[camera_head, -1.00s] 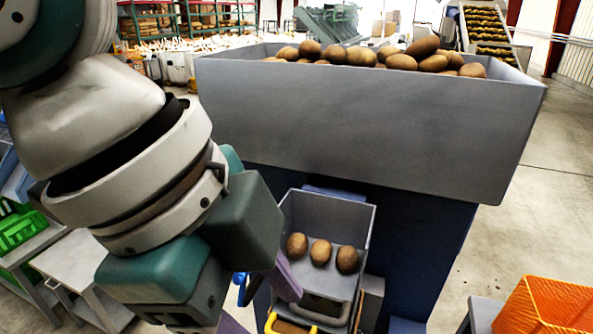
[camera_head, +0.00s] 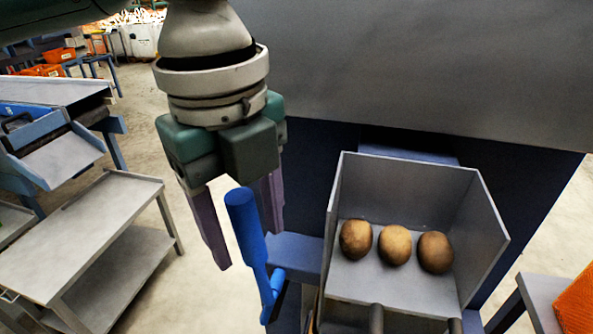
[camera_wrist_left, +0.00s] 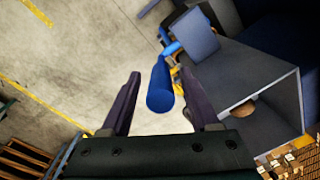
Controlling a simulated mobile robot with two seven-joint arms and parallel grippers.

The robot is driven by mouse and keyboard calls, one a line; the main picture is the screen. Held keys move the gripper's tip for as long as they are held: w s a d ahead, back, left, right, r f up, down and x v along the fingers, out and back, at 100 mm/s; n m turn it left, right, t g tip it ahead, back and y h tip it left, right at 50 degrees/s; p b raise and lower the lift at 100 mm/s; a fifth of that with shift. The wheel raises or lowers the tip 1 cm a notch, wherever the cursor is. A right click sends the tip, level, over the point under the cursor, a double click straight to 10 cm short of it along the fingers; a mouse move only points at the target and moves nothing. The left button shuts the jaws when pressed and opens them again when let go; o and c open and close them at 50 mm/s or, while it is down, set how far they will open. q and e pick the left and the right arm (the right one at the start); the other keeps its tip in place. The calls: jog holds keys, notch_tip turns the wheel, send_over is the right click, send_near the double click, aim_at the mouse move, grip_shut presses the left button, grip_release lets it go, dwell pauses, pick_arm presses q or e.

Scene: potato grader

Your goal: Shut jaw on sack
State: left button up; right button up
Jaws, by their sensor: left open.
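My left gripper (camera_head: 250,246) is open and points down, its two purple fingers apart. A blue lever handle (camera_head: 242,215) stands upright at the fingers in the head view. In the left wrist view the handle (camera_wrist_left: 160,88) lies between the open fingers (camera_wrist_left: 161,75), with a gap on both sides. The handle's arm runs down to a pivot beside the grey chute. A small yellow-orange part (camera_wrist_left: 176,84) shows behind the handle in the left wrist view. No sack or jaw can be made out clearly. My right gripper is not in view.
The grey chute (camera_head: 485,235) holds three potatoes (camera_head: 394,245), right of the lever. The large grey hopper (camera_head: 430,70) stands above and behind it. A grey cart (camera_head: 75,235) stands at left. An orange crate (camera_head: 578,300) is at lower right. Open floor lies behind the gripper.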

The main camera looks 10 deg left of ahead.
pick_arm(q)
jog(key=shift+w+f, duration=0.1)
jog(key=shift+f, duration=1.1)
jog(key=shift+c, duration=0.2)
grip_shut()
jog(key=shift+r, duration=0.1)
